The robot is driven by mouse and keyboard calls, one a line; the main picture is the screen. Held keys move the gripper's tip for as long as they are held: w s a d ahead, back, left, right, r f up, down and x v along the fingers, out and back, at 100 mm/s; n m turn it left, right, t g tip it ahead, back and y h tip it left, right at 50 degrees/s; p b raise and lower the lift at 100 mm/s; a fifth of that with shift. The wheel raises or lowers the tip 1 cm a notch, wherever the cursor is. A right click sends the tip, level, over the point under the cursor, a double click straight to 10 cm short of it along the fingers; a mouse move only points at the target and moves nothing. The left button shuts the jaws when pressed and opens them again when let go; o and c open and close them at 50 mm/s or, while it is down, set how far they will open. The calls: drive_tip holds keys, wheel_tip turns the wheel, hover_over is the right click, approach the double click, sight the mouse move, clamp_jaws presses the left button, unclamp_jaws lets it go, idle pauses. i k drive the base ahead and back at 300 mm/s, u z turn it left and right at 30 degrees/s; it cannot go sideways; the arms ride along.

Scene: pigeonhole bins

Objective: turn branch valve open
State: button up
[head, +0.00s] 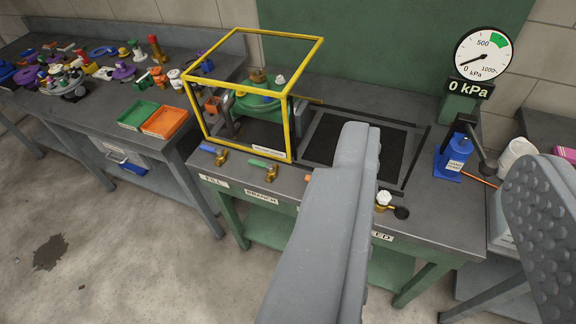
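The branch valve (270,175) is a small brass valve with a green lever, at the front edge of the grey bench above the label BRANCH (262,196). Its lever points left from the brass body, roughly along the bench edge. My gripper (445,150) is open, with its two grey fingers wide apart and nothing between them. The left finger stands to the right of the branch valve in the picture, apart from it. The gauge (483,53) at the back right reads 0 kPa.
A fill valve (220,158) with a blue lever sits left of the branch valve. Another brass valve (384,197) sits at the right, its label partly hidden. A yellow frame (288,128) stands behind the levers around a green fixture. A blue pump (455,155) stands right.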

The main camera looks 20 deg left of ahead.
sight(251, 161)
drive_tip(key=z, duration=0.15)
drive_tip(key=i, duration=1)
drive_tip(key=u, duration=0.1)
